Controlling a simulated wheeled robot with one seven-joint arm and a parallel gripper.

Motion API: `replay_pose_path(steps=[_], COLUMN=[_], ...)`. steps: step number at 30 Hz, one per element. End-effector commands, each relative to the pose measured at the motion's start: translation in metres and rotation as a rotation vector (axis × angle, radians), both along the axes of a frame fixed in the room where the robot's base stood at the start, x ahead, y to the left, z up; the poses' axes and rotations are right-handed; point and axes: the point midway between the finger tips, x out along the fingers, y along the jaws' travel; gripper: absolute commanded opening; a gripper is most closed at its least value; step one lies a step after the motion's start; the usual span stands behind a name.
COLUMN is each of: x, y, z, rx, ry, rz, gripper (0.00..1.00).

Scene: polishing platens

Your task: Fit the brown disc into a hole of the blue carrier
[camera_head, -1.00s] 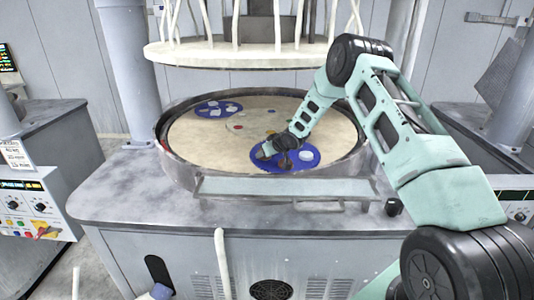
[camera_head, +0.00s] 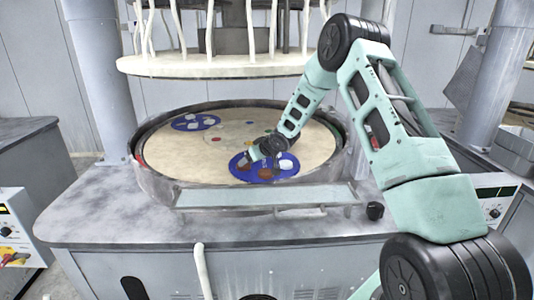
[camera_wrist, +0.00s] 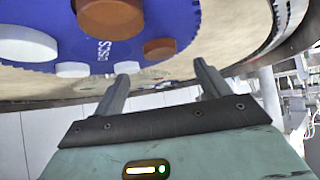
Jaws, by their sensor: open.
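The blue carrier (camera_head: 240,175) lies on the front part of the platen, with white and brown discs on it. In the wrist view the blue carrier (camera_wrist: 95,52) shows toothed edges and lettering. One brown disc (camera_wrist: 112,17) is cut by the top edge and another brown disc (camera_wrist: 160,47) sits near the carrier's rim; I cannot tell how deep either sits. In the head view a brown disc (camera_head: 265,172) shows at the carrier's front. My gripper (camera_wrist: 164,70) is open, with nothing between its fingers. In the head view my gripper (camera_head: 260,158) is over the carrier and partly hides it.
White discs (camera_wrist: 25,42) sit on the carrier. A second blue carrier (camera_head: 196,122) with white discs lies at the platen's back left. A raised rim (camera_head: 150,180) surrounds the beige platen (camera_head: 210,155). A round upper plate (camera_head: 220,65) hangs above the back.

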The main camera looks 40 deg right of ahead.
Motion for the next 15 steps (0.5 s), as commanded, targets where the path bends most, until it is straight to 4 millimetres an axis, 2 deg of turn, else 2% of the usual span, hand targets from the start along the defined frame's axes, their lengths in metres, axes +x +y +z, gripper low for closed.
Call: replay_pose_path(steps=[9, 15], x=[-0.053, -0.075], y=[-0.005, -0.006], z=[0.047, 0.067], rx=[0.000, -0.001], ry=[-0.002, -0.001], rz=[-0.002, -0.001], gripper=[0.75, 0.75])
